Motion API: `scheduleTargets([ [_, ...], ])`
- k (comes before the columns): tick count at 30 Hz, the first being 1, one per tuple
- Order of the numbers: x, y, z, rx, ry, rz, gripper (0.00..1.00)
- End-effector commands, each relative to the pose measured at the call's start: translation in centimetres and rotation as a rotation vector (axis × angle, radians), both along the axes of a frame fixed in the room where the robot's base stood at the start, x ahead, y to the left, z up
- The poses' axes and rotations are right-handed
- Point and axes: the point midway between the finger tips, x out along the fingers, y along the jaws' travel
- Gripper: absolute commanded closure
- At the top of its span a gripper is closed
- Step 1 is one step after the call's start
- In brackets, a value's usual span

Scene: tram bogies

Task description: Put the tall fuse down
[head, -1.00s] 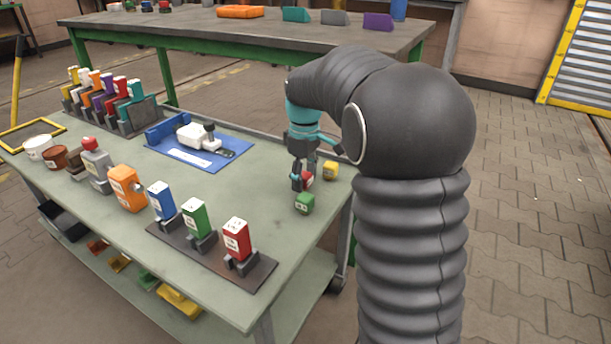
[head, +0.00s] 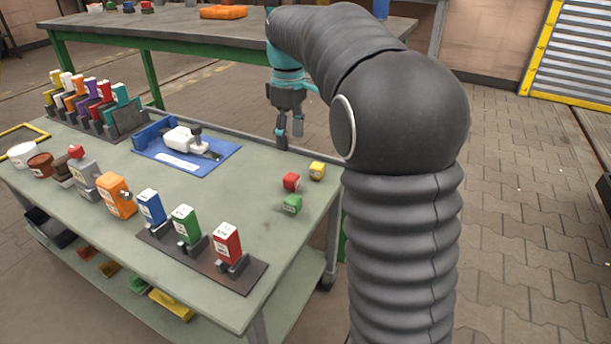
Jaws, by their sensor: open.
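Taller blue (head: 150,207), green (head: 185,225) and red (head: 226,243) labelled blocks stand upright in holders on a dark strip at the near edge. My gripper (head: 289,137) is open and empty, fingers pointing down, above and behind the three loose blocks, apart from them.
A blue tray (head: 210,160) with a white device lies mid-table. A rack of coloured blocks (head: 105,112) stands at the far left. An orange block (head: 116,195), a grey block (head: 85,178) and pots line the left. A second bench (head: 190,28) stands behind.

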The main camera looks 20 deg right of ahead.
Motion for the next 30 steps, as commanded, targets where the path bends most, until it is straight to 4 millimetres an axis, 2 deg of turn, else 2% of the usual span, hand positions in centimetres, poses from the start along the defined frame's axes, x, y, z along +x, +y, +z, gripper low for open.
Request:
scheduleTargets([
  [5, -1.6, 0.2, 0.7, -0.001, -0.028, -0.038, 0.41],
  [11, -7.2, 0.8, 2.0, 0.008, -0.117, -0.175, 0.41],
  [16, -12.6, 1.1, 1.9, 0.028, -0.2, -0.312, 0.41],
  [23, -19.8, 1.6, 0.2, 0.074, -0.311, -0.493, 0.41],
  [30, -26.2, 1.9, -3.3, 0.143, -0.411, -0.665, 0.41],
])
